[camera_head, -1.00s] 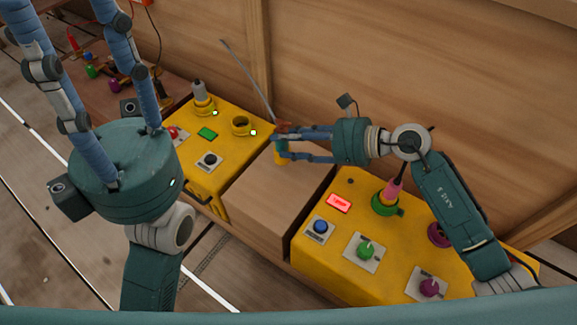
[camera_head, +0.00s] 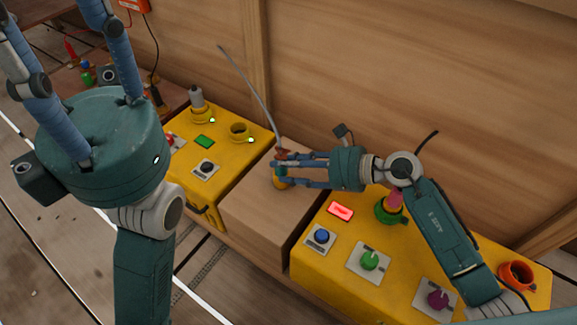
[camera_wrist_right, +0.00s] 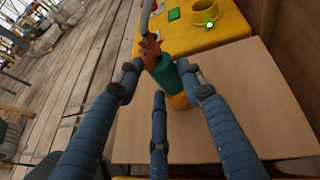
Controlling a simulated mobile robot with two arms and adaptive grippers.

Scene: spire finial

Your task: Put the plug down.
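The plug has a green-teal body (camera_wrist_right: 170,74), a yellow lower end and a reddish-brown top with a grey cable. In the head view the plug (camera_head: 279,178) stands upright on the light wooden block (camera_head: 250,205) between the two yellow boxes. My right gripper (camera_head: 280,170) reaches in from the right, its fingers around the plug. In the right wrist view its fingers (camera_wrist_right: 165,82) are spread, with a gap between the left finger and the plug; the right finger is close to it. My left gripper (camera_head: 65,30) is empty and spread at the upper left, tips partly cut off.
The right yellow box (camera_head: 335,265) carries a red display (camera_head: 341,211), knobs, a green socket (camera_head: 390,212) and an orange ring (camera_head: 516,275). A wooden wall rises behind.

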